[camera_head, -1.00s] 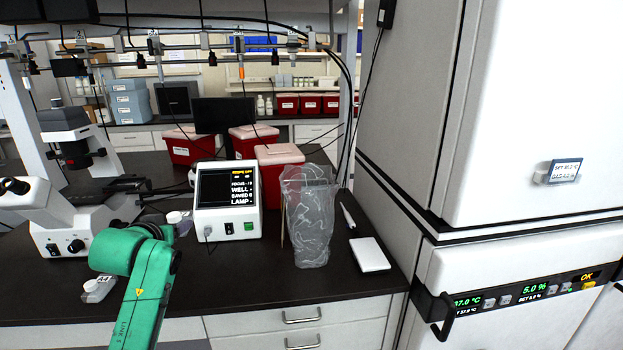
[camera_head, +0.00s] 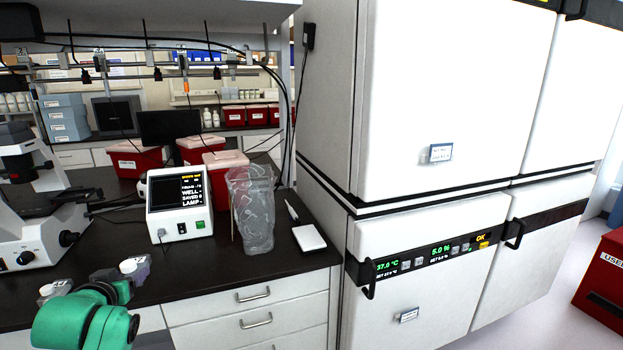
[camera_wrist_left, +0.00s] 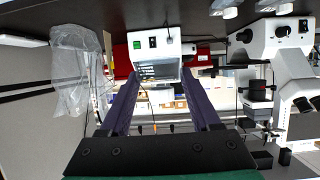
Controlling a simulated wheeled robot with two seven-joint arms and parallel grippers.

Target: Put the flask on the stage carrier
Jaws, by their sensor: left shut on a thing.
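A clear flask (camera_head: 134,272) with a white cap is just beyond my green left wrist in the head view. A second capped flask (camera_head: 54,291) stands on the bench to the left. The microscope (camera_head: 32,238) is at the far left, with its dark stage (camera_head: 38,203) partly cut off; I cannot make out the carrier. The microscope also shows upside down in the left wrist view (camera_wrist_left: 275,45). My right gripper is not in view.
A white controller with a screen (camera_head: 180,207) stands behind the flask. A clear bag (camera_head: 252,210) and a white pad (camera_head: 309,238) are to its right. Red bins (camera_head: 133,160) stand at the back. Tall white incubators (camera_head: 420,110) bound the right side.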

